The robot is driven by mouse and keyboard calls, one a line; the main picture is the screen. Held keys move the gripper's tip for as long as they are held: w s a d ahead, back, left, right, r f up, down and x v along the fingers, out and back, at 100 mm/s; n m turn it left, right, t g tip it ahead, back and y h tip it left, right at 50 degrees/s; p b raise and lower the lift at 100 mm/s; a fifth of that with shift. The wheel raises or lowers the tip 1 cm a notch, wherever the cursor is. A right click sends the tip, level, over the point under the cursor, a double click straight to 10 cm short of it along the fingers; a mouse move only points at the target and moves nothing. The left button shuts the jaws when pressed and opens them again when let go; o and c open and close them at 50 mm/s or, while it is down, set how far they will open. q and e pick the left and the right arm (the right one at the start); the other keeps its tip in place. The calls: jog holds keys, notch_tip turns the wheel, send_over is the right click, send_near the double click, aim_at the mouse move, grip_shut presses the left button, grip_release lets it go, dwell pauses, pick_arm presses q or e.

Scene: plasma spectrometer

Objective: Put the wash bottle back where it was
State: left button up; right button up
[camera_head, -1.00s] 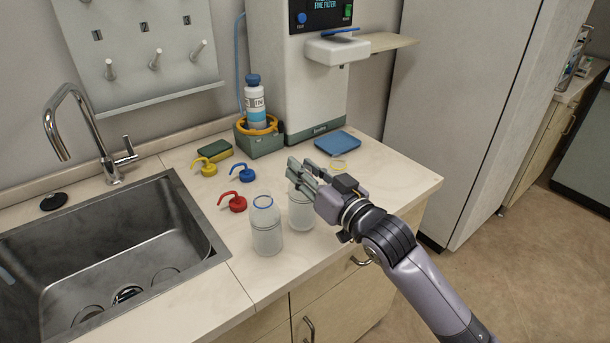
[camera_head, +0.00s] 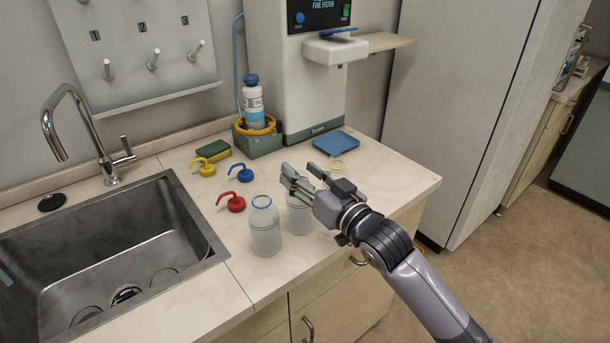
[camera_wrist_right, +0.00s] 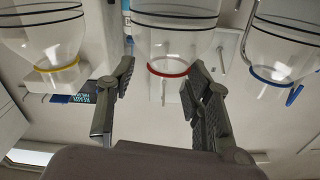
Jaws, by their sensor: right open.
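Three clear bottles stand on the counter. The blue-ringed bottle (camera_head: 266,232) is fully in view. The middle bottle (camera_head: 299,220) is partly behind my right gripper (camera_head: 298,176). A yellow neck ring (camera_head: 337,164) shows just past the hand; the body under it is hidden. In the wrist view the bottles appear upside down: yellow-ringed (camera_wrist_right: 55,55), red-ringed (camera_wrist_right: 170,40), and blue-ringed (camera_wrist_right: 275,50). The open right gripper (camera_wrist_right: 162,68) has its fingers on either side of the red-ringed neck, holding nothing. Spouted caps in yellow (camera_head: 207,170), blue (camera_head: 245,175) and red (camera_head: 236,204) lie left. Which is the wash bottle is unclear.
A labelled bottle with a blue cap (camera_head: 252,98) stands in a green holder (camera_head: 258,144). A sponge (camera_head: 213,151) and blue tray (camera_head: 336,143) lie near the machine (camera_head: 318,95). The sink (camera_head: 110,250) is left. Counter is clear at the right.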

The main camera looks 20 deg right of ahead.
jog(key=shift+s, duration=0.1)
jog(key=b+v, duration=0.1)
jog(key=v, duration=1.1)
jog(key=shift+b, duration=0.3)
jog(key=shift+r, duration=0.1)
